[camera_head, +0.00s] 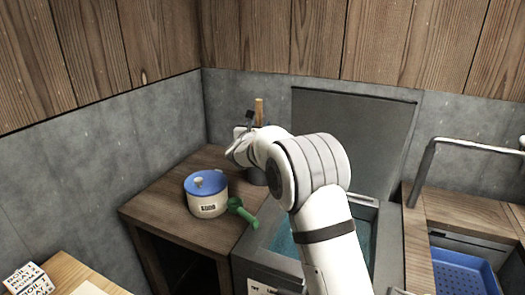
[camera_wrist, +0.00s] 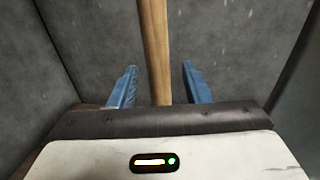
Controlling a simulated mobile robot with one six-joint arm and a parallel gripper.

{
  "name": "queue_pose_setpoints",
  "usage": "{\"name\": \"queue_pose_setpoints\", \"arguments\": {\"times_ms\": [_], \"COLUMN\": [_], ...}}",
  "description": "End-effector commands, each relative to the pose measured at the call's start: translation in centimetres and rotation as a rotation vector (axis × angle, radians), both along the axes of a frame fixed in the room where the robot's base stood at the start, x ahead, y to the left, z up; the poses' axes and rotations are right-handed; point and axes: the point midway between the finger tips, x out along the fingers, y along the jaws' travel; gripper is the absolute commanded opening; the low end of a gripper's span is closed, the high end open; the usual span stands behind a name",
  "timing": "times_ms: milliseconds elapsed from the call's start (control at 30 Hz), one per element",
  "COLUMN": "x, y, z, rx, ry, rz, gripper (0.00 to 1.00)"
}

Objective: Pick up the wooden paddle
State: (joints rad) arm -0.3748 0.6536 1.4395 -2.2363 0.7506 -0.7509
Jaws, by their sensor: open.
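The wooden paddle (camera_head: 259,112) stands upright in the corner area of the wooden counter, in what seems to be a dark holder (camera_head: 257,177) mostly hidden behind my arm. In the wrist view the paddle's handle (camera_wrist: 155,50) rises between the two blue fingers of my gripper (camera_wrist: 157,88). The fingers are open, with a gap on each side of the handle. In the head view my gripper (camera_head: 240,135) is beside the paddle, close to its upper part. The paddle's lower end is hidden.
A white pot with a blue lid (camera_head: 206,193) and a green scoop (camera_head: 242,211) are on the counter (camera_head: 160,212). A basin with a raised grey lid (camera_head: 350,130) stands behind my arm. A blue perforated tray (camera_head: 463,275) is at right. Grey walls are close behind the paddle.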

Motion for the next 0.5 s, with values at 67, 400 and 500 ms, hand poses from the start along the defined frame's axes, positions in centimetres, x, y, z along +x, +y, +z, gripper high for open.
{"name": "queue_pose_setpoints", "arguments": {"times_ms": [67,400,500], "x": [0.76,1.05,1.04], "y": [-0.17,-0.18,-0.18], "z": [0.05,0.01,0.01], "rx": [0.0,0.0,0.0], "ry": [0.0,0.0,0.0], "rz": [-0.001,0.0,0.0], "gripper": [0.44,0.39,0.31]}}
